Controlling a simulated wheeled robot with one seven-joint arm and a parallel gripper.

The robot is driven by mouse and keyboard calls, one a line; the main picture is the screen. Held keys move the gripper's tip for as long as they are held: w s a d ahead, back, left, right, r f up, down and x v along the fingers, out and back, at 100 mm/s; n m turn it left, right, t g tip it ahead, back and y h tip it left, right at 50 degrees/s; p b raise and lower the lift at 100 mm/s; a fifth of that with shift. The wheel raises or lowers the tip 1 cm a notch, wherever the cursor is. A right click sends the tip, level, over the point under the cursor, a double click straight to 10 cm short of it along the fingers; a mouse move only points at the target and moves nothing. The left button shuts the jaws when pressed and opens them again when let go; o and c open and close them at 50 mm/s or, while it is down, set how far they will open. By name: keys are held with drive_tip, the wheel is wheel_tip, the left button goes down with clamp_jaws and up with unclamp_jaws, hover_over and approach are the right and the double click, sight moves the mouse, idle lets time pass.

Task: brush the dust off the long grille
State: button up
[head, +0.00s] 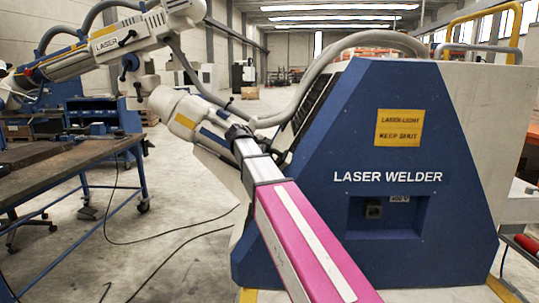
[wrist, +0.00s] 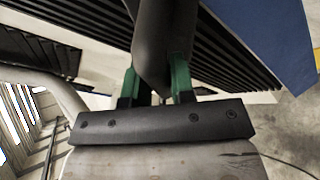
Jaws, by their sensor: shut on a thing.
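The long grille (wrist: 232,55) is a band of dark parallel slats crossing the top of the wrist view, partly hidden behind the held tool. In the head view, a dark slatted strip (head: 311,104) shows on the sloping left side of the blue machine. My gripper (wrist: 156,82) has green fingers shut on a dark grey, rounded tool (wrist: 153,38), apparently the brush. The tool overlaps the grille in the wrist view. Its far end runs out of the frame, so I cannot tell whether it touches the slats. No dust can be made out.
A shorter dark grille (wrist: 45,50) is left in the wrist view. The blue laser welder housing (head: 385,130) fills the right side of the head view. A jointed white laser arm (head: 120,42) and grey hose (head: 330,55) stand close by. A workbench (head: 60,155) is at left; cables cross the floor.

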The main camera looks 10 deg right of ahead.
drive_tip(key=shift+w+a+f, duration=0.1)
drive_tip(key=shift+a+f, duration=0.1)
drive_tip(key=shift+f, duration=0.3)
drive_tip(key=shift+w+a+f, duration=0.1)
drive_tip(key=shift+a+f, duration=0.1)
drive_tip(key=shift+f, duration=0.3)
drive_tip(key=shift+w+d+f, duration=0.7)
drive_tip(key=shift+w+f, duration=0.25)
drive_tip(key=shift+w, duration=5.5)
drive_tip(key=s+a, duration=0.2)
drive_tip(key=s, duration=1)
drive_tip(key=shift+s+a, duration=0.35)
drive_tip(key=shift+s, duration=0.05)
drive_tip(key=shift+r, duration=0.1)
drive_tip(key=w+a+r, duration=0.1)
drive_tip(key=a+r, duration=0.2)
drive_tip(key=a, duration=0.2)
drive_tip(key=shift+a, duration=0.2)
